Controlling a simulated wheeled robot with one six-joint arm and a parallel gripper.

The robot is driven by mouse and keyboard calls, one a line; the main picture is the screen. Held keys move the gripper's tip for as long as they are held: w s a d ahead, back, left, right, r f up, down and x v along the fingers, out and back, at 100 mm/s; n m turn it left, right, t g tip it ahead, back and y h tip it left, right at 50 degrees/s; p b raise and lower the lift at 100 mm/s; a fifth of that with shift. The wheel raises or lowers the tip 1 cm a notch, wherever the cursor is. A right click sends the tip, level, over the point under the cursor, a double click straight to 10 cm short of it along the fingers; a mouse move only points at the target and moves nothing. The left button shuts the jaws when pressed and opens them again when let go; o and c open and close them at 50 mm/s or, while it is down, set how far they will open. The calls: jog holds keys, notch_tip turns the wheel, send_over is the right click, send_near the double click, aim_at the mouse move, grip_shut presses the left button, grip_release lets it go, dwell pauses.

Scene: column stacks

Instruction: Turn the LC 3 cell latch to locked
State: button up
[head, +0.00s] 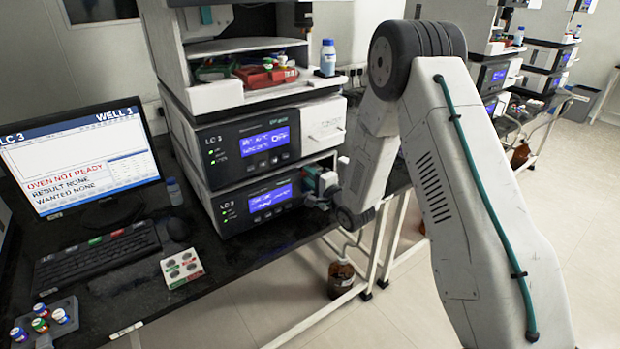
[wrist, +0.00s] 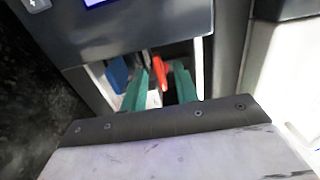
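The LC 3 stack (head: 245,150) stands on the dark bench, its two modules with lit blue screens. My gripper (head: 318,185) is at the right end of the lower module's front. In the wrist view, a red-orange lever (wrist: 159,67), which looks like the cell latch, stands in a recess below the panel. The teal fingers of my gripper (wrist: 161,85) are apart, one on each side of the lever, with gaps showing. A blue part (wrist: 117,74) sits left of them. The latch's lower end and its marks are hidden; in the head view my gripper covers it.
A monitor (head: 82,158) reads "OVEN NOT READY". A keyboard (head: 97,252), a mouse (head: 177,229) and a tray (head: 182,267) lie on the bench. A blue-capped bottle (head: 328,58) stands on the stack. A brown bottle (head: 341,278) stands below. Other stacks are at the back right.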

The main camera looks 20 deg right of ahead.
grip_shut()
jog(key=shift+n, duration=0.4)
jog(key=n, duration=1.1)
jog(key=shift+n, duration=0.4)
jog(key=n, duration=0.5)
jog(key=shift+n, duration=0.3)
jog(key=shift+o, duration=0.3)
grip_release()
